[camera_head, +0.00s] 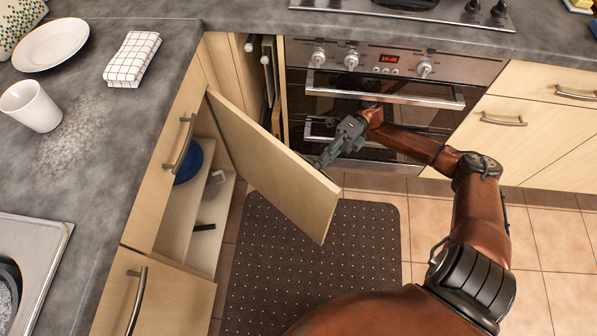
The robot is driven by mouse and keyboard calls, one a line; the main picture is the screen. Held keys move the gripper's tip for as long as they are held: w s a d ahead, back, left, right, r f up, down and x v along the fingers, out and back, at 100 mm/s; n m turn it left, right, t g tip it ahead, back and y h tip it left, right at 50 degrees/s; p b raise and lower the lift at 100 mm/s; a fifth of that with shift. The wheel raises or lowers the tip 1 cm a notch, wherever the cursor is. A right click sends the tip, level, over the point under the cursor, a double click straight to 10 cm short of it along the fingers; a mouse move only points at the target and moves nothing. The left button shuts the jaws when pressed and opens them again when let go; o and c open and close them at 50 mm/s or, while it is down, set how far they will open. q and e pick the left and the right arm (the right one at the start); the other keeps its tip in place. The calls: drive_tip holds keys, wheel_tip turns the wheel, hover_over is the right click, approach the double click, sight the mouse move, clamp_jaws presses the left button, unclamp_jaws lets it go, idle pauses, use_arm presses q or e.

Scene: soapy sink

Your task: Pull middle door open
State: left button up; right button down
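A light wood cabinet door (272,163) under the left counter stands swung out wide over the floor. Its hinge side is at the back and its free edge points toward the front right. The open cabinet (206,212) shows shelves with a blue bowl and other small items. The door's handle is not visible. My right gripper (321,163) is on the oven-facing side of the door, with its fingertips close to the door's top edge. I cannot tell whether they touch it or whether the fingers are open. My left gripper is not in view.
A drawer front (165,165) with a bar handle is above the open cabinet; another cabinet front (150,300) is at lower left. The oven (385,95) stands behind my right gripper. A dark dotted mat (310,275) lies on the tiled floor. Plate, cup and towel rest on the counter.

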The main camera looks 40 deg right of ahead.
drive_tip(key=shift+d, duration=0.2)
drive_tip(key=c, duration=2)
unclamp_jaws()
drive_tip(key=shift+o, duration=0.2)
